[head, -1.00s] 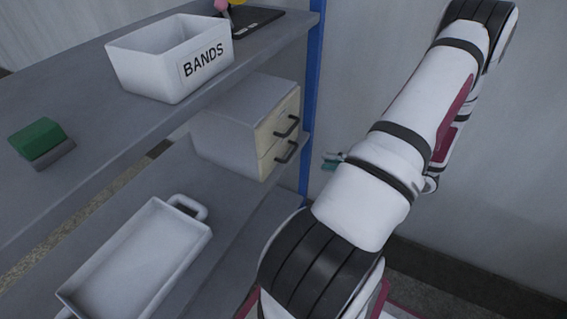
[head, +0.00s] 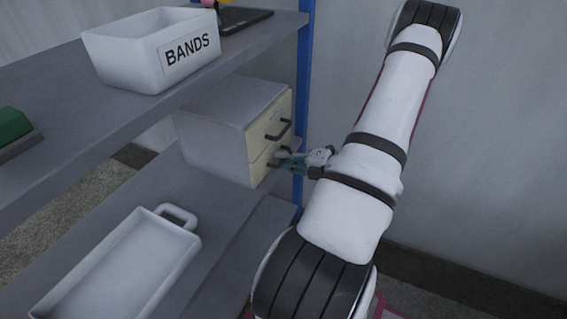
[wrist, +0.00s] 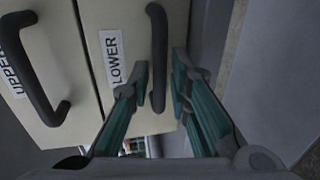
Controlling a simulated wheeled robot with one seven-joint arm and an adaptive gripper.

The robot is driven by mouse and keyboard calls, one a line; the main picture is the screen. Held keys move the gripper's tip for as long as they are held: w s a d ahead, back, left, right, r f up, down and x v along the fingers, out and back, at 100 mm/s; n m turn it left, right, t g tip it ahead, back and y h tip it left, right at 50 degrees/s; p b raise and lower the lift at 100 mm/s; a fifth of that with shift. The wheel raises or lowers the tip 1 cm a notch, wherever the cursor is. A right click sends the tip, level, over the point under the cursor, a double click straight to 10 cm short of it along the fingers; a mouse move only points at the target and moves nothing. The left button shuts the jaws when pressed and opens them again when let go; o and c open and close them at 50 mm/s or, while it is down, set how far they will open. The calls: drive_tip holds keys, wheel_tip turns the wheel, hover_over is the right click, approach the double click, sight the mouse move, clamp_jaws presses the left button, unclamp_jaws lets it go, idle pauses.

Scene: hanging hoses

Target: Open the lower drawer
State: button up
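The lower drawer (wrist: 133,20) has a cream front with a "LOWER" label and a dark bar handle (wrist: 158,60) in the wrist view. The upper drawer (wrist: 50,60) lies beside it there, with its own dark handle. Both drawers look shut in the grey cabinet (head: 215,125) in the head view. My gripper (wrist: 163,85) is open, its teal-lined fingers on either side of the lower handle's end. The left finger is very near the handle; I cannot tell if it touches. In the head view my gripper (head: 290,161) is at the lower drawer's front, partly covering it.
A white "BANDS" bin (head: 150,50) and a green block (head: 14,125) stand on the upper shelf. A white tray with a handle (head: 120,270) lies on the shelf below. A blue post (head: 302,100) stands just behind the cabinet's front.

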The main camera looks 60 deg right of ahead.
drive_tip(key=shift+w, duration=0.25)
clamp_jaws()
drive_tip(key=f+p+v, duration=0.1)
drive_tip(key=p+v, duration=0.1)
drive_tip(key=v, duration=0.5)
drive_tip(key=f+p+v, duration=0.2)
drive_tip(key=p+v, duration=0.1)
drive_tip(key=v, duration=0.5)
drive_tip(key=shift+s, duration=0.25)
drive_tip(key=shift+d+f, duration=0.1)
unclamp_jaws()
drive_tip(key=shift+s, duration=0.1)
